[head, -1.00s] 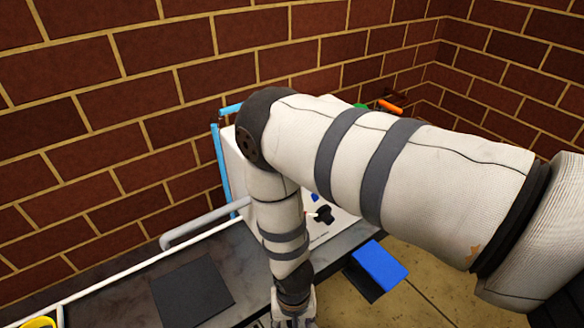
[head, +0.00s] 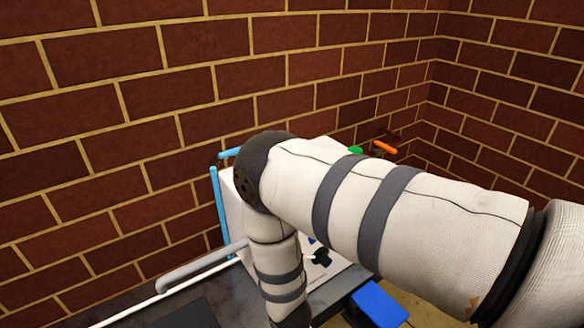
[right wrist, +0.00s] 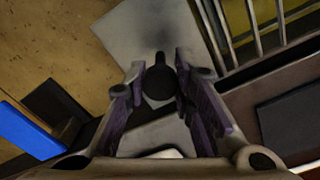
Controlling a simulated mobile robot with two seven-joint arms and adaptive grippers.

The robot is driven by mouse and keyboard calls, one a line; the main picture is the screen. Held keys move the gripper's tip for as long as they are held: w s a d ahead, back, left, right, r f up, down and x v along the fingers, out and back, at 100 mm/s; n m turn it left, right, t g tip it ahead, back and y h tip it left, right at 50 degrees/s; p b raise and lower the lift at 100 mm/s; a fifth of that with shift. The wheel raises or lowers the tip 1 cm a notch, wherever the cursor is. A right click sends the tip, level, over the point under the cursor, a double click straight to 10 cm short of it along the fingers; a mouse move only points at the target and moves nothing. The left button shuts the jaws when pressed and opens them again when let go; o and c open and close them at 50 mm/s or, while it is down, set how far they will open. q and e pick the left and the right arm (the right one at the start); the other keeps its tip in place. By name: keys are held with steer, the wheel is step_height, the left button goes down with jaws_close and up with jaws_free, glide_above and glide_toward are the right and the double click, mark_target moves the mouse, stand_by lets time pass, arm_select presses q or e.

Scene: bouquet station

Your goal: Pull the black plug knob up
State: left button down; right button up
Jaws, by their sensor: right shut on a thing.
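The black plug knob (right wrist: 160,84) shows in the right wrist view, dark and round-ended, with a narrow stem above a pale surface. My right gripper (right wrist: 160,70) has its two fingers on either side of the knob and is shut on it. The fingers hide parts of its sides. I cannot tell how high the knob stands. In the head view my right arm crosses the picture and its gripper is below the frame. My left gripper is in neither current view.
A white box with a black knob (head: 322,257) stands partly behind my arm, beside a blue frame (head: 220,205). A blue block (head: 378,304) lies to its right. A grey pipe (head: 200,267) runs along the counter. Metal bars (right wrist: 270,40) lie at the right wrist view's upper right.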

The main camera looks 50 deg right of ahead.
steer(key=shift+r+p, duration=0.75)
steer(key=shift+r, duration=0.2)
steer(key=o, duration=1)
steer(key=shift+c, duration=0.2)
arm_select(q)
steer(key=shift+r, duration=0.6)
arm_select(e)
steer(key=shift+r, duration=0.15)
arm_select(q)
steer(key=shift+t, duration=0.8)
steer(key=p+v, duration=0.1)
steer(key=p, duration=0.1)
steer(key=p+v, duration=0.4)
steer(key=shift+s+r, duration=0.3)
steer(key=shift+s, duration=0.05)
arm_select(e)
step_height(320, 180, up, 8)
steer(key=shift+r, duration=0.25)
